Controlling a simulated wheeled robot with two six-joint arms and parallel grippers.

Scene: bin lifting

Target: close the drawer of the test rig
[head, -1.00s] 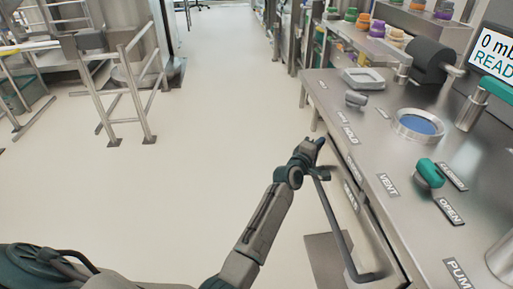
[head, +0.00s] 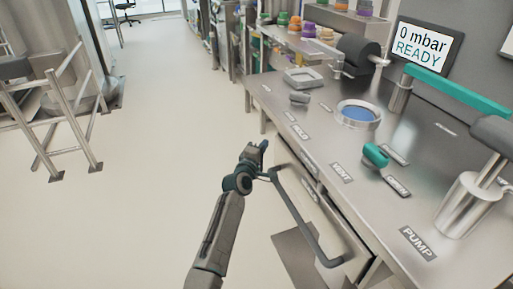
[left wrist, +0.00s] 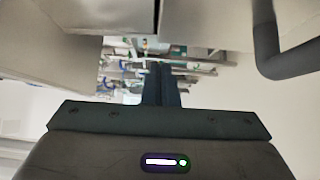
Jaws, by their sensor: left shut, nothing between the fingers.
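The test rig is the steel bench with a worktop (head: 300,128) on the right of the head view. A long dark bar handle (head: 302,222) stands off its front, below the worktop edge. How far the drawer stands out is hard to tell. My left gripper (head: 262,146) is shut and empty, at the far end of the handle, pointing away along the bench front. In the head view it overlaps the handle's far end, and contact cannot be told. In the left wrist view its closed fingers (left wrist: 161,84) are apart from the dark handle (left wrist: 276,45) at right. My right gripper is not in view.
The worktop carries a round blue port (head: 359,115), a green knob (head: 375,156) and a long green lever (head: 458,92). A screen (head: 425,46) reads 0 mbar READY. A metal rail frame (head: 60,110) stands at left. The floor between is clear.

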